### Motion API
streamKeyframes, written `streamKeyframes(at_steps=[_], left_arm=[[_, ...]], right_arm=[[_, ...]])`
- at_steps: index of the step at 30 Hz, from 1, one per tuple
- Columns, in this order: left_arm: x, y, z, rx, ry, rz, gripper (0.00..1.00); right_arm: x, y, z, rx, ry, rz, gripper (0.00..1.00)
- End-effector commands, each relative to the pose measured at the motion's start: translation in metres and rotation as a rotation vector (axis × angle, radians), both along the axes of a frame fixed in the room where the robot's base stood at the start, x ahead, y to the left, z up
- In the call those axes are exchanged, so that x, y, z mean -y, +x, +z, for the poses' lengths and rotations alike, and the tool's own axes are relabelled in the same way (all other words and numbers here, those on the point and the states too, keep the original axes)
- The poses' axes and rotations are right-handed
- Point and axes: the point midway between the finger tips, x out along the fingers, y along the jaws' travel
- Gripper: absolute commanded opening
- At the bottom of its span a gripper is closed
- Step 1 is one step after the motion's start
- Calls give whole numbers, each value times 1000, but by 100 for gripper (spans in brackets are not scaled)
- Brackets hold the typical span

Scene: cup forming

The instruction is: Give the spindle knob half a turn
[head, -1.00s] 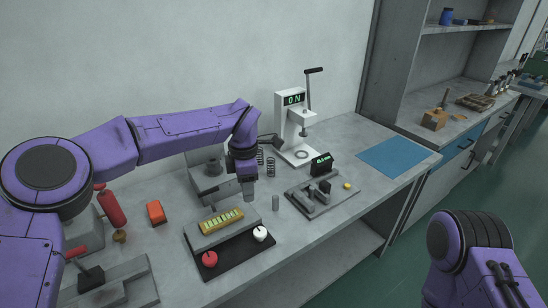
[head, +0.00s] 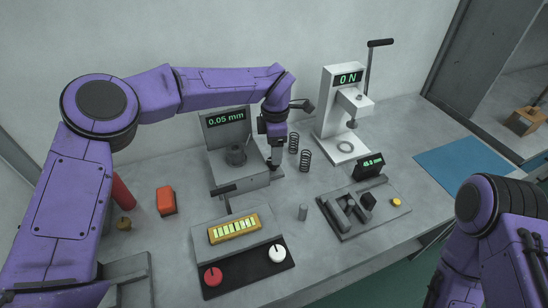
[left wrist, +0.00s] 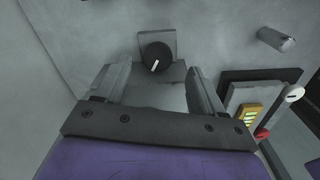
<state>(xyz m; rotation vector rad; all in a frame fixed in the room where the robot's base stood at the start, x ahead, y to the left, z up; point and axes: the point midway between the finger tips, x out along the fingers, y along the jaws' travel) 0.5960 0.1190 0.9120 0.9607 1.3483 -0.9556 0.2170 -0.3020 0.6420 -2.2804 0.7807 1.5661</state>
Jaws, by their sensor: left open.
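The spindle knob (left wrist: 155,57) is a round black knob with a white mark, seen in the left wrist view between and beyond my fingers. It sits on a grey block. My left gripper (left wrist: 160,85) is open around empty space, its two fingers on either side of the knob's line; I see no contact. In the head view my left gripper (head: 275,164) points down at the right side of the grey gauge (head: 221,165), whose display reads 0.05 mm.
Two springs (head: 305,160) and a white press (head: 330,115) reading 0 N stand right of my gripper. A blue mat (head: 462,166) lies right.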

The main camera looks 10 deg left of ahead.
Motion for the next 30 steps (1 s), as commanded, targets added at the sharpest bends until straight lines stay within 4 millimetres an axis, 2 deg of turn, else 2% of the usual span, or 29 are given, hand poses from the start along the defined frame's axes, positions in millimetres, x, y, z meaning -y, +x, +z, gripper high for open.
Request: streamKeyframes(at_steps=[3,9,18,20,21,23,24,30], left_arm=[[0,-1,-26,-4,1,0,69],[0,0,-54,-1,-1,-1,69],[0,0,-60,0,-1,0,69],[0,0,-59,0,-1,0,52],[0,0,-59,0,-1,0,39],[0,0,-59,0,-1,0,20],[0,0,-59,0,-1,0,16],[0,0,-59,1,-2,-1,14]], right_arm=[[0,0,6,0,0,0,46],[0,0,9,1,0,0,46],[0,0,9,2,0,0,46],[0,1,9,2,0,0,46],[0,1,9,2,0,0,46],[0,1,9,2,0,0,46],[0,1,9,2,0,0,46],[0,1,9,2,0,0,46]])
